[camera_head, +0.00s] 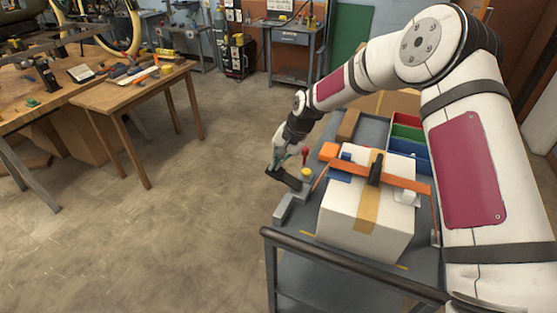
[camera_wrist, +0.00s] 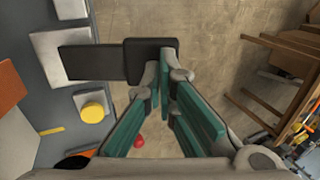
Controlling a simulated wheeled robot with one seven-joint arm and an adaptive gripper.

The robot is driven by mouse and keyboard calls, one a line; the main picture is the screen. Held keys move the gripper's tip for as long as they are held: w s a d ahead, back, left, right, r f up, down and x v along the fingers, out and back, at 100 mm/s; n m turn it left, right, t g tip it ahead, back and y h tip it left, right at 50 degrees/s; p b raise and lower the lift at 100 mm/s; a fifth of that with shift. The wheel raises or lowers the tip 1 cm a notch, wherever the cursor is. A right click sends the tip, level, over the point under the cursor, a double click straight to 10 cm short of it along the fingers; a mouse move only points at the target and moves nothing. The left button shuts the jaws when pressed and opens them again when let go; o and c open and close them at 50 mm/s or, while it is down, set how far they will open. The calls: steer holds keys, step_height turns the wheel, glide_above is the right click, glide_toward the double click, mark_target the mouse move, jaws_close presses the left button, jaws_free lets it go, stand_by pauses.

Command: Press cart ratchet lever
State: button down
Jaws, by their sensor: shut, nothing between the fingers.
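A black lever with a flat, wider end (camera_head: 284,178) sticks out past the left edge of the cart, beside a grey bracket. In the wrist view the lever (camera_wrist: 92,62) runs from the grey block to its broad pad. My gripper (camera_head: 275,162) points down just above the lever's outer end. In the wrist view its teal fingertips (camera_wrist: 165,68) meet at the pad's near edge, shut and empty. I cannot tell whether they touch it. A white box (camera_head: 340,215) with an orange strap and a black buckle (camera_head: 376,168) sits on the cart.
A yellow round button (camera_wrist: 93,112) and a red knob (camera_head: 305,152) are near the lever. Red, green and blue bins (camera_head: 408,132) stand at the cart's back. The cart's dark handle rail (camera_head: 345,266) is in front. Open floor lies left, before a wooden table (camera_head: 130,92).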

mark_target(268, 175)
steer(key=shift+w+a+f, duration=0.1)
steer(key=shift+a+f+h+b, duration=0.1)
steer(key=shift+f+h+b, duration=0.15)
steer(key=shift+b, duration=0.45)
steer(key=b, duration=0.1)
steer(key=a+f+h+b, duration=0.1)
steer(key=b, duration=0.1)
steer(key=shift+w+f+g+h, duration=0.1)
steer(key=shift+w+g+h, duration=0.2)
steer(key=shift+g, duration=0.1)
steer(key=f+h+b, duration=0.1)
steer(key=b, duration=0.1)
steer(key=a+f+h+b, duration=0.1)
steer(key=b, duration=0.1)
steer(key=shift+w+f+g, duration=0.2)
steer(key=shift+f+g, duration=0.05)
steer(key=shift+g, duration=0.15)
steer(key=shift+a+f+b, duration=0.15)
steer(key=shift+f+b, duration=0.35)
steer(key=shift+f, duration=0.05)
steer(key=shift+a+f+b, duration=0.15)
steer(key=shift+f+b, duration=0.35)
steer(key=shift+f, duration=0.05)
steer(key=shift+s, duration=0.1)
